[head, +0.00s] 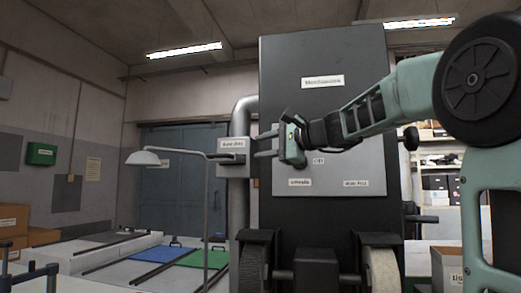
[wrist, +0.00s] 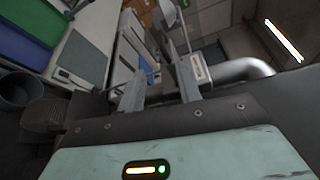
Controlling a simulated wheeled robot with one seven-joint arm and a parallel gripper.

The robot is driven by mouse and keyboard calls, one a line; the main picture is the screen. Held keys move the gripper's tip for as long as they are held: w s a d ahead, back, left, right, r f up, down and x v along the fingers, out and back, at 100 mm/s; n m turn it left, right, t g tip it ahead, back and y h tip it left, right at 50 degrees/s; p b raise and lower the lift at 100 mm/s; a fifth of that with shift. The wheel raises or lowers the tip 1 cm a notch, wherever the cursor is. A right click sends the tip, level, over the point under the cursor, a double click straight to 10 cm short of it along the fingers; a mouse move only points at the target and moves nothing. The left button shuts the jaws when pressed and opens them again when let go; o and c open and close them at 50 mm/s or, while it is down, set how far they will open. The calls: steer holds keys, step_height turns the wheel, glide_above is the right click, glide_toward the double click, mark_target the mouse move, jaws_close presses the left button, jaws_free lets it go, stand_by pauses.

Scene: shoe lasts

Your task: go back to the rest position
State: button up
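My gripper (head: 265,143) is raised in front of the tall dark machine (head: 372,60) in the head view, with its fingers pointing left. The two fingers are apart, with nothing between them. In the wrist view my gripper (wrist: 160,84) also shows both fingers spread and empty. My green arm reaches in from the right of the head view, bent at a large black joint. The space behind the arm is partly hidden.
A switch box (head: 232,157) on a grey pipe (head: 241,120) stands just left of my fingers. A lamp (head: 143,158) on a thin pole is further left. Low benches with a blue mat (head: 203,257) lie below. Shelves (head: 440,185) stand at the right. Two wheels flank the machine's base.

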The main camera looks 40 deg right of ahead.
steer(key=s+a+f+n+g+y, duration=0.1)
steer(key=s+a+f+n+g, duration=0.2)
steer(key=a+f, duration=0.55)
steer(key=a+f+n+g, duration=0.4)
steer(key=a+f, duration=0.4)
steer(key=f, duration=0.1)
steer(key=s+a+f+n+g+y, duration=0.1)
steer(key=s+a+f+n+g, duration=0.2)
steer(key=a+f, duration=0.6)
steer(key=s+a+f+n+g+h, duration=0.2)
steer(key=s+f+n+g+h, duration=0.1)
steer(key=s+f+n, duration=0.4)
steer(key=s+a+f+n+g+h, duration=0.3)
steer(key=s+f+n, duration=0.4)
steer(key=s+f, duration=0.6)
steer(key=s, duration=0.3)
steer(key=shift+n, duration=0.4)
steer(key=shift+w+a, duration=0.1)
